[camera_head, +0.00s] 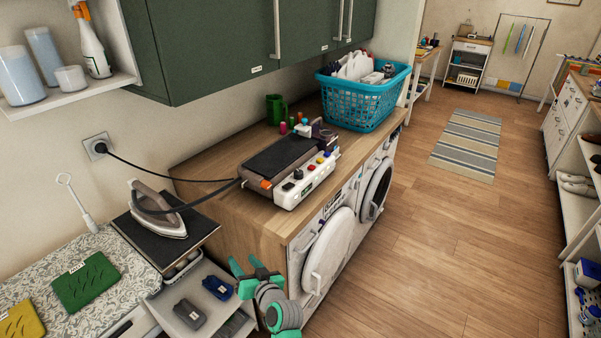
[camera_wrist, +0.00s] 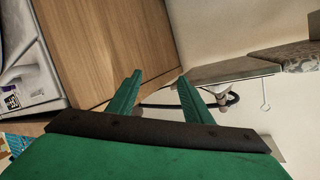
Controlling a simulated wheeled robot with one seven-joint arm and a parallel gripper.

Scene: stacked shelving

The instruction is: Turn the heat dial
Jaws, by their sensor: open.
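A flat black-topped appliance (camera_head: 286,160) sits on the wooden counter. Its white front panel (camera_head: 303,184) carries several small knobs and buttons, one of them red (camera_head: 312,167) and one dark (camera_head: 298,174). I cannot read which of these is the heat dial. An iron (camera_head: 158,209) rests on a dark board left of the counter; no dial on it can be made out. My green gripper (camera_head: 246,264) is open and empty, below and left of the appliance and apart from it. In the wrist view my gripper (camera_wrist: 159,82) points at the counter's wooden side; the panel is not seen.
A teal basket (camera_head: 362,99) and a green mug (camera_head: 276,109) stand behind the appliance. Green cabinets (camera_head: 213,50) hang above. A black cord runs to the wall socket (camera_head: 97,146). Open floor lies right.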

